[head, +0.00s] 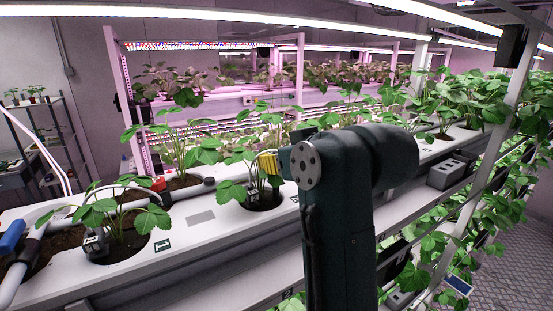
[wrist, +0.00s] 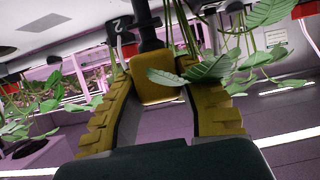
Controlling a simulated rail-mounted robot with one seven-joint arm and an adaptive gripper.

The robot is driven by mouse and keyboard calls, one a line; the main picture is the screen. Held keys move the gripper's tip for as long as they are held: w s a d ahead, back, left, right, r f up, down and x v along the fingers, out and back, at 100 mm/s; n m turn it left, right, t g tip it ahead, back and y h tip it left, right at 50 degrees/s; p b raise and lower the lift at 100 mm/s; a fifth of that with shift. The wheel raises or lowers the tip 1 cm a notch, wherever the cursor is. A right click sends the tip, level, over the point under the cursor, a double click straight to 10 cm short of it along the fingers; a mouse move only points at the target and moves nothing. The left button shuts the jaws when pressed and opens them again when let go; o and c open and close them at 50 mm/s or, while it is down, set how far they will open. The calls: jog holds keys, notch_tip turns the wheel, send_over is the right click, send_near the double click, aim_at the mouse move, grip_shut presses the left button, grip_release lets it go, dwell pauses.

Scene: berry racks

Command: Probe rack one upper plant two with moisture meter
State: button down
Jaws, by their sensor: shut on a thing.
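The upper trough of the near rack (head: 200,217) is white with round planting holes. The plant by the label 1 (head: 162,245) stands at the left. The following plant (head: 262,195) grows in the hole beside my arm; a label 2 (wrist: 119,24) shows near it in the wrist view. My gripper (head: 267,163) has yellow fingers and is among this plant's leaves, above its hole. In the wrist view my gripper (wrist: 160,85) is shut on the moisture meter (wrist: 155,80), a yellow-brown block with a dark shaft pointing towards the trough. The shaft's tip is hidden, so soil contact cannot be told.
A leaf (wrist: 195,75) hangs across the fingers in the wrist view. A grey pipe (head: 190,188) and thin hoses run along the trough. A grey box (head: 446,174) and dense plants (head: 470,95) stand at right. A rack upright (head: 520,100) crosses the far right.

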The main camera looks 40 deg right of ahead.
aim_at(277, 175)
jog(key=shift+f, duration=0.15)
jog(key=shift+f+b, duration=0.95)
jog(key=shift+f, duration=0.45)
jog(key=shift+c, duration=1.6)
grip_release()
jog(key=shift+f, duration=0.1)
notch_tip(277, 175, up, 2)
jog(key=shift+r+p, duration=0.2)
jog(key=shift+p, duration=0.95)
jog(key=shift+r, duration=1.85)
